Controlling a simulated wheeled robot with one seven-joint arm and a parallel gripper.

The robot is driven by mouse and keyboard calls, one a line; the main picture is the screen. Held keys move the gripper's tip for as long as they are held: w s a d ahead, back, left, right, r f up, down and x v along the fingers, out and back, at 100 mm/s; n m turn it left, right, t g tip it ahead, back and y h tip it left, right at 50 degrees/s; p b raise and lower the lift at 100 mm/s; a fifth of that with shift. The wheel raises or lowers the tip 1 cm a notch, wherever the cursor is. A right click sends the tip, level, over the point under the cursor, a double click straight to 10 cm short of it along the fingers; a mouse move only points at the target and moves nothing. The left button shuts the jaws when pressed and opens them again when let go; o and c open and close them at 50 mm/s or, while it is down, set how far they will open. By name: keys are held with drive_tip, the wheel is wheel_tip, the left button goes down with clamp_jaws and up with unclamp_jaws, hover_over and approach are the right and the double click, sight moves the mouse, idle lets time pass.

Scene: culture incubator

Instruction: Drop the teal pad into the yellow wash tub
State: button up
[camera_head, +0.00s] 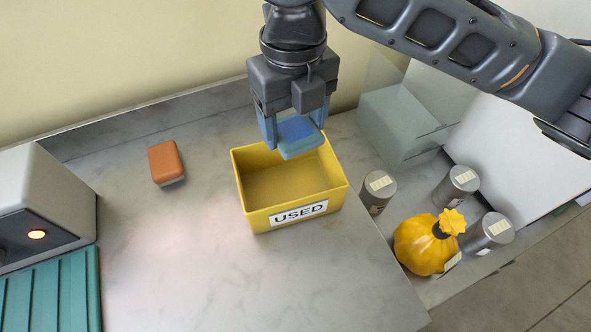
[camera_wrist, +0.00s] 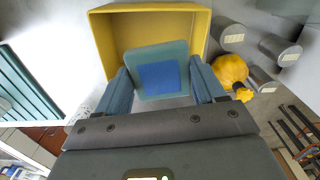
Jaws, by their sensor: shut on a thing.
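The teal pad (camera_head: 302,149) with a blue square on its face is held between the two blue fingers of my gripper (camera_head: 294,132), which is shut on it. It is above the back part of the yellow wash tub (camera_head: 246,207), which has a white "USED" label on its front. The tub looks empty inside. In the wrist view, the pad (camera_wrist: 180,56) sits between the fingertips (camera_wrist: 162,82), with the tub (camera_wrist: 103,34) behind and around it. The pad covers part of the tub floor there.
An orange block (camera_head: 164,161) lies left of the tub. A white device (camera_head: 45,205) with a glowing light and a teal ribbed mat (camera_head: 52,295) are at far left. Metal canisters (camera_head: 378,190) and a yellow gourd-shaped thing (camera_head: 422,246) stand right. The counter front is clear.

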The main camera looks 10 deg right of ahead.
wheel_tip(320, 180, down, 6)
drive_tip(key=b, duration=0.4)
drive_tip(key=o, duration=1.1)
drive_tip(key=shift+r, duration=0.1)
wheel_tip(320, 180, up, 8)
drive_tip(key=shift+f, duration=0.15)
